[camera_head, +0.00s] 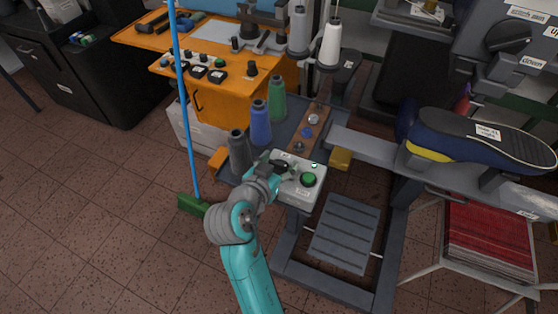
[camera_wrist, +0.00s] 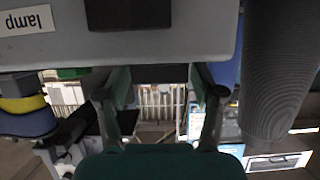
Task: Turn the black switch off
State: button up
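A light grey switch box (camera_head: 312,195) stands on the machine's front, with a green round button (camera_head: 308,180) on top. My gripper (camera_head: 280,168) is at the box's left edge and hides part of its top, so the black switch cannot be told apart from the dark fingers there.
Grey (camera_head: 239,152), blue (camera_head: 260,122) and green (camera_head: 277,100) thread spools stand just behind my gripper. The grey spool also shows close by at right in the wrist view (camera_wrist: 280,70). A dark blue shoe (camera_head: 480,135) rests at right. A blue-handled broom (camera_head: 188,120) stands left.

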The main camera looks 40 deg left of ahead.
jog(key=c, duration=0.7)
jog(key=shift+n+y, duration=0.5)
jog(key=shift+y, duration=0.1)
jog(key=n+g+y, duration=0.1)
jog(key=n+y, duration=0.1)
jog(key=n+g+y, duration=0.1)
jog(key=n+y, duration=0.1)
jog(key=shift+d+g+y, duration=0.1)
jog(key=shift+g+y, duration=0.2)
jog(key=shift+n+g+y, duration=1.8)
jog(key=shift+n+g, duration=0.5)
jog(key=shift+n, duration=0.4)
jog(key=shift+g, duration=0.3)
jog(key=o, duration=1.2)
